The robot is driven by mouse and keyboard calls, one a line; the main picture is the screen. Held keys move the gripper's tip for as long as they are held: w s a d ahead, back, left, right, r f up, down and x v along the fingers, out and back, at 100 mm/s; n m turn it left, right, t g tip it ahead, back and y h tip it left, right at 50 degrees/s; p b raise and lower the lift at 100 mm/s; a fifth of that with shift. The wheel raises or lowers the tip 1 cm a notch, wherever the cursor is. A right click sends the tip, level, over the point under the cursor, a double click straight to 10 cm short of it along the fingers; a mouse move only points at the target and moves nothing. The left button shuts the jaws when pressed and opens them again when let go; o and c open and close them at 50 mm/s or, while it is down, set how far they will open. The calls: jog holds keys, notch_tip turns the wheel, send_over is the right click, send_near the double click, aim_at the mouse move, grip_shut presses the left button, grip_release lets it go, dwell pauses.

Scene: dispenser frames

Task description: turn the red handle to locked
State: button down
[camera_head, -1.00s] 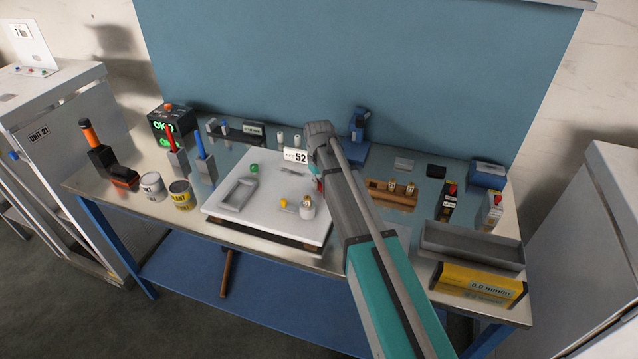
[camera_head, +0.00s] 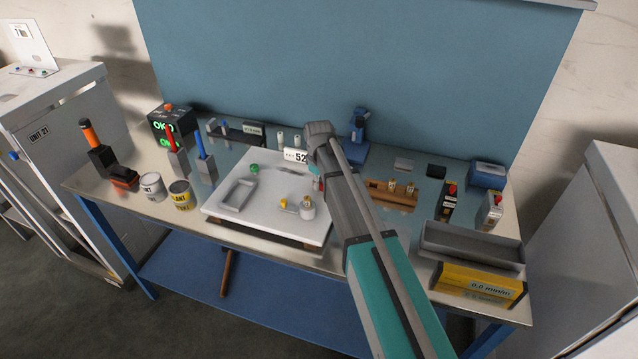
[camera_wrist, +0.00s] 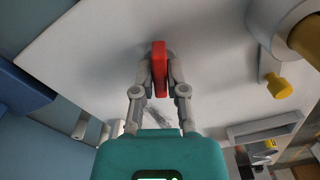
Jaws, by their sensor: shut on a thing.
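The red handle (camera_wrist: 159,70) is upright in the wrist view, between the two grey fingers of my gripper (camera_wrist: 159,82). The fingers touch it on both sides, so the gripper is shut on it. In the head view only a small red part of the handle (camera_head: 319,184) shows beside my arm. It is over the right part of the white panel (camera_head: 262,212). My arm hides most of the gripper there. I cannot read any locked mark near the handle.
A yellow knob (camera_wrist: 279,87) and a large pale cylinder (camera_wrist: 280,22) stand right of the handle in the wrist view. In the head view, a green knob (camera_head: 254,168) and a grey tray (camera_head: 236,195) are on the panel's left. Paint cans (camera_head: 181,195) stand left of it.

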jog(key=shift+n, duration=1.8)
jog(key=c, duration=0.7)
grip_release()
jog(key=shift+m, duration=0.4)
